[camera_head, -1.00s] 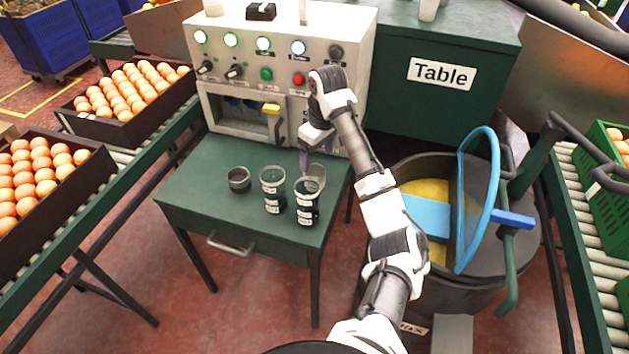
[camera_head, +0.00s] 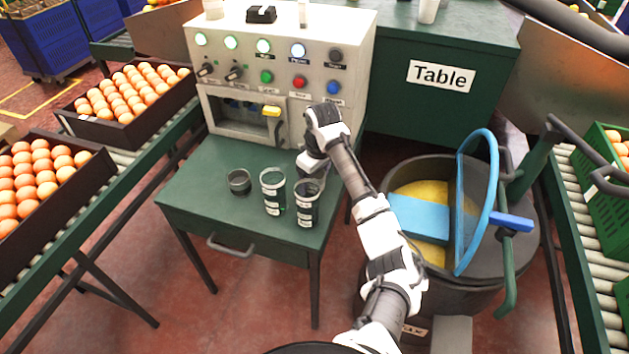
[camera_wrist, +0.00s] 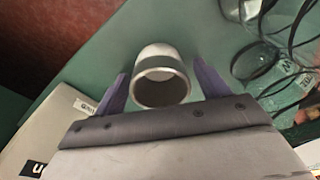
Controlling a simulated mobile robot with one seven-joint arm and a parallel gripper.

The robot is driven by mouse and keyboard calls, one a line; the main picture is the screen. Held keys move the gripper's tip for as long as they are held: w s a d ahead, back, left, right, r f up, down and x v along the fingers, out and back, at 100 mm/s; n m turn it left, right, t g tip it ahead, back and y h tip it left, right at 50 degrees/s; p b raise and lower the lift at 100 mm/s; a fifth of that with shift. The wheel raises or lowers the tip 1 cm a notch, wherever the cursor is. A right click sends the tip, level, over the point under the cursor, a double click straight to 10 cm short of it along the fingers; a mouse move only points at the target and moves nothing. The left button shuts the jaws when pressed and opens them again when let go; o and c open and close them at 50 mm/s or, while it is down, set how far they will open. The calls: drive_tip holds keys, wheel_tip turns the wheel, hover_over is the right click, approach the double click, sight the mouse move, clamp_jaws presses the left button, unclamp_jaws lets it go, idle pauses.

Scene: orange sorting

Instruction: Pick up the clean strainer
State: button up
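The strainer (camera_wrist: 162,78) looks like a small grey-white, round, hollow cup in the wrist view. It stands on the green table (camera_wrist: 110,60). My gripper (camera_wrist: 161,72) is open, with one purple finger on each side of the strainer. A visible gap lies between each finger and its wall. In the camera_head view my gripper (camera_head: 312,165) is low over the table, just behind the right labelled glass. There the gripper hides most of the strainer, and the fingertips are hard to make out.
The right labelled glass (camera_head: 306,205) and the left labelled glass (camera_head: 273,190) stand close in front of my gripper. A small dark bowl (camera_head: 239,182) stands farther left. A control panel (camera_head: 220,62) with knobs and buttons rises behind. The table's front left is clear.

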drive_tip(key=c, duration=0.9)
drive_tip(key=shift+c, duration=0.2)
